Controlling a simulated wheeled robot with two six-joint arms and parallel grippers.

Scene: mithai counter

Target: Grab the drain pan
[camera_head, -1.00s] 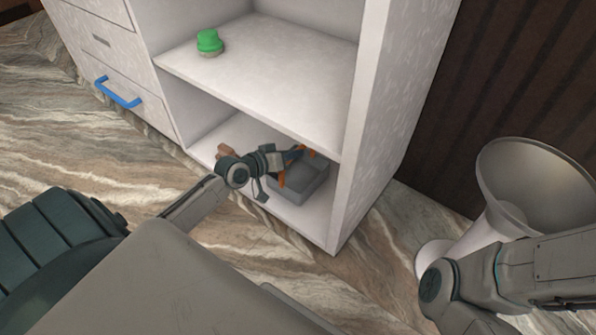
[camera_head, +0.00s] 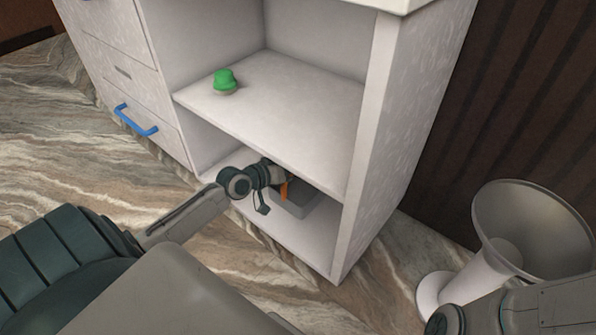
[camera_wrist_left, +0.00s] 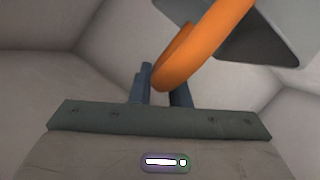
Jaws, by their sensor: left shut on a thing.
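The drain pan (camera_head: 297,206) is a grey tray with an orange handle (camera_head: 284,191). It is in the lower compartment of the white cabinet, partly hidden by the shelf above and by my left arm. My left gripper (camera_head: 277,180) reaches into that compartment and is shut on the pan's orange handle. In the left wrist view the handle (camera_wrist_left: 203,43) curves down between my left fingers (camera_wrist_left: 160,92), and the grey pan (camera_wrist_left: 262,38) shows behind it. My right gripper is out of view; only part of that arm shows at the lower right.
The white cabinet's middle shelf (camera_head: 290,108) lies just above my left gripper and holds a green-topped object (camera_head: 225,80). Its side wall (camera_head: 395,150) stands to the right. A drawer with a blue handle (camera_head: 135,120) is at left. A grey funnel-shaped stand (camera_head: 530,225) is at right.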

